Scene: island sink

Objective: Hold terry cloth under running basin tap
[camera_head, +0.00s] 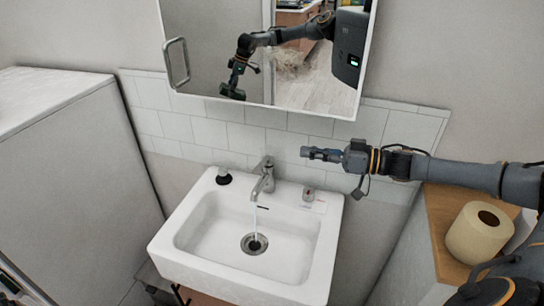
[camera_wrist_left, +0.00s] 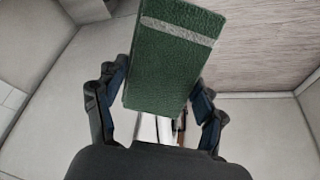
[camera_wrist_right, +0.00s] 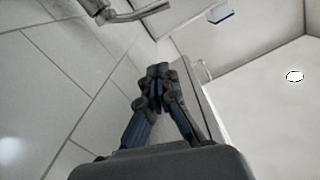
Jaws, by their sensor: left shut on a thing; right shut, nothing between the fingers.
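The terry cloth (camera_wrist_left: 170,60) is a flat green block with a pale stripe in the left wrist view. My left gripper (camera_wrist_left: 158,90) is shut on it, with a finger at each side. The head view does not show this gripper directly. The basin tap (camera_head: 264,176) stands at the back of the white basin (camera_head: 170,262). A thin stream of water (camera_head: 254,218) runs from it to the drain (camera_head: 254,243). My right gripper (camera_head: 310,153) is shut and empty, right of the tap and above the basin's back edge. Its closed fingers also show in the right wrist view (camera_wrist_right: 158,72).
A mirror cabinet (camera_head: 215,60) hangs above the basin and reflects an arm with something green near its end. A toilet roll (camera_head: 478,233) stands on the wooden ledge (camera_head: 445,222) at right. A white cabinet (camera_head: 75,170) fills the left. The basin bowl is clear.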

